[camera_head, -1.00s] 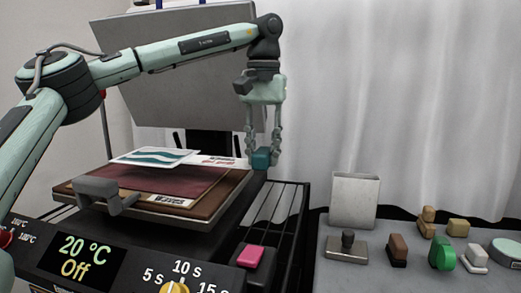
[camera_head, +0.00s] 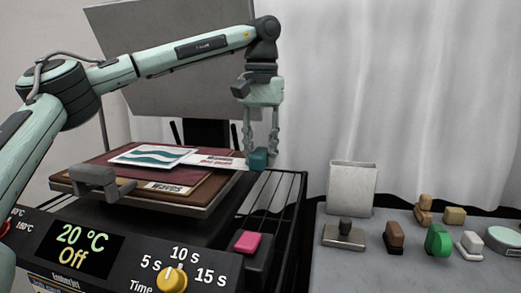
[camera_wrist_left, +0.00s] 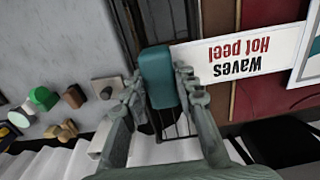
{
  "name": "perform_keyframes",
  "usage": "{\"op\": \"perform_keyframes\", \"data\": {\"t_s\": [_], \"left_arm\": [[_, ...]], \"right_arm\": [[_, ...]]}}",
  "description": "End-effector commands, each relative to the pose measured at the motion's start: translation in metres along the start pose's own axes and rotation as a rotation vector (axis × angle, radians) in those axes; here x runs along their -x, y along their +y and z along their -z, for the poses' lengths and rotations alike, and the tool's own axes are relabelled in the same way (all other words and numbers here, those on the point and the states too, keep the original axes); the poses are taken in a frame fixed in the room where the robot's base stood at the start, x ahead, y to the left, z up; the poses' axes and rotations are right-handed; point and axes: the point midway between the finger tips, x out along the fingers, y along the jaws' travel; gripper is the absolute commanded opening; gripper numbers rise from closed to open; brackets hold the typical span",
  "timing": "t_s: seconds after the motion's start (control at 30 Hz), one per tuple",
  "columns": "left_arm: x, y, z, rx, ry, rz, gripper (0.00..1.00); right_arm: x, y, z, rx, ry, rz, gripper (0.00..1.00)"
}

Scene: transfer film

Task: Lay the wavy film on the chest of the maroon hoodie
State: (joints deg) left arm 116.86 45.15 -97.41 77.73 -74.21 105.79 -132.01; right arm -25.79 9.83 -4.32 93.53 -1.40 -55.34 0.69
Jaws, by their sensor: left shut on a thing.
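The wavy film (camera_head: 152,155), a white sheet with teal waves, is over the maroon hoodie (camera_head: 108,166) on the press's lower plate. I cannot tell whether it touches the cloth. Its white tab (camera_head: 215,161) reads "Waves Hot peel" and ends in a teal grip (camera_head: 258,159). My left gripper (camera_head: 260,154) points down, shut on this grip beyond the plate's right edge. The left wrist view shows the grip (camera_wrist_left: 158,78) between the fingers, with the tab (camera_wrist_left: 240,55) and part of the hoodie (camera_wrist_left: 270,15). My right gripper is not in view.
The press's grey upper plate (camera_head: 165,60) stands raised behind. A grey bracket (camera_head: 97,182) is at the plate's front left. The control panel (camera_head: 82,252) shows 20 °C, Off. A side table (camera_head: 370,265) holds several handled stamps (camera_head: 438,240) and a metal block (camera_head: 352,187).

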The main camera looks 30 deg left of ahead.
Motion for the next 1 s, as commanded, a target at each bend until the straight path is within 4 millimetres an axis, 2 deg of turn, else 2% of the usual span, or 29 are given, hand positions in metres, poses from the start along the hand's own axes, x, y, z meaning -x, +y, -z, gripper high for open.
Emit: {"op": "perform_keyframes", "data": {"t_s": [0.77, 0.8, 0.93, 1.0], "left_arm": [[-0.013, 0.000, 0.000, 0.000, 0.000, 0.001, 0.00], [-0.012, 0.000, 0.000, 0.000, 0.001, 0.001, 0.33], [-0.012, 0.000, 0.000, 0.000, 0.000, 0.001, 0.49], [-0.012, 0.000, 0.000, 0.000, 0.000, 0.001, 0.53]], "right_arm": [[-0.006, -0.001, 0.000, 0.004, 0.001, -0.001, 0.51], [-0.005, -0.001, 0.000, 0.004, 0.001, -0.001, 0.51], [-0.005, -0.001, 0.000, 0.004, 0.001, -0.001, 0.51], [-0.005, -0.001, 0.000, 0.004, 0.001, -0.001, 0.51]]}}
